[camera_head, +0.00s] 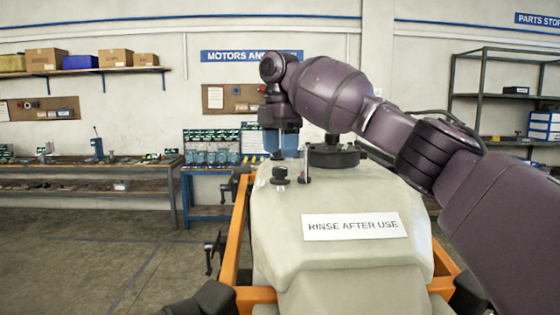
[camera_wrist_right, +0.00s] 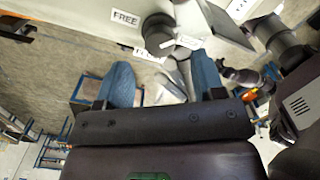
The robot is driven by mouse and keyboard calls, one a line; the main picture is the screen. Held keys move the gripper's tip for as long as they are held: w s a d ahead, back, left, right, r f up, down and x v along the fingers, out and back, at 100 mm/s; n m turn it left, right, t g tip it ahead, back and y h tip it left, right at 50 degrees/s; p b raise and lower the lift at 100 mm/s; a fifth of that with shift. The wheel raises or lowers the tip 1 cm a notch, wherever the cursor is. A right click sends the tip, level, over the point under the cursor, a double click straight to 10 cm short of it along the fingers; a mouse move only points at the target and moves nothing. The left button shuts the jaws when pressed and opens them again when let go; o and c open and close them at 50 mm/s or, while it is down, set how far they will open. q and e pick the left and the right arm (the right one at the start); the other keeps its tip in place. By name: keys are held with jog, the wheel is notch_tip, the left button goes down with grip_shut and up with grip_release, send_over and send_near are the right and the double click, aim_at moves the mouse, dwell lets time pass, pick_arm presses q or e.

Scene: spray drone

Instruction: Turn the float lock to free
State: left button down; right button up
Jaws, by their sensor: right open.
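My right gripper (camera_head: 280,145) points down with its blue fingers above the back left of the beige tank (camera_head: 330,265). In the wrist view its fingers stand apart with nothing clearly held between them (camera_wrist_right: 162,85). A dark round knob (camera_wrist_right: 158,28), seemingly the float lock, lies just beyond the fingertips. A white FREE label (camera_wrist_right: 125,18) is to its left, and another white label, partly covered, is below it. In the head view a short dark knob (camera_head: 280,176) stands on the tank below the gripper. I cannot tell whether the fingers touch anything. My left gripper is not seen.
A large black cap (camera_head: 334,155) sits on the tank behind my right arm. A RINSE AFTER USE label (camera_head: 355,226) is on the tank front. An orange frame (camera_head: 237,230) surrounds the tank; open floor lies left.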

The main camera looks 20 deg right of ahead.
aim_at(280, 167)
notch_tip(280, 167, up, 6)
jog(key=shift+r, duration=0.2)
dwell(0.3)
